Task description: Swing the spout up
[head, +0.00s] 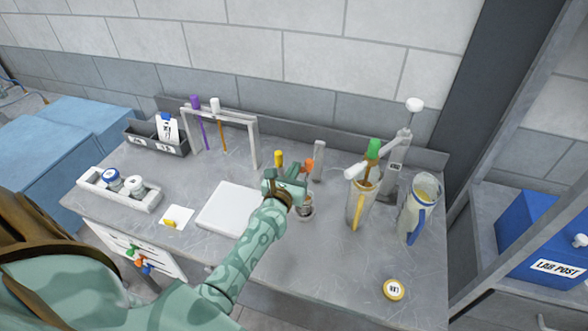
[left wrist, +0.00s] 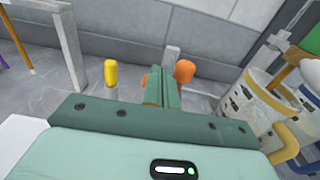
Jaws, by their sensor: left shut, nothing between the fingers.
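A grey pump stand (head: 396,160) with a white knob on top stands at the right of the bench. A pale arm with a rounded white end (head: 353,173) and a green part (head: 374,148) sit by it, above a jug with a yellow handle (head: 359,205). I cannot tell for certain which part is the spout. My left gripper (head: 290,189) is shut and empty, left of the pump, over a small cup (head: 306,209). An orange knob (head: 308,166) is close beside it; it also shows in the left wrist view (left wrist: 184,71), right of the shut fingers (left wrist: 160,88).
A yellow-topped post (head: 279,159) and a grey post (head: 319,160) stand behind the gripper. A jug with a blue handle (head: 416,210) is at right. A white pad (head: 228,208) lies left. A yellow-rimmed lid (head: 394,290) lies near the front edge, with bare bench around it.

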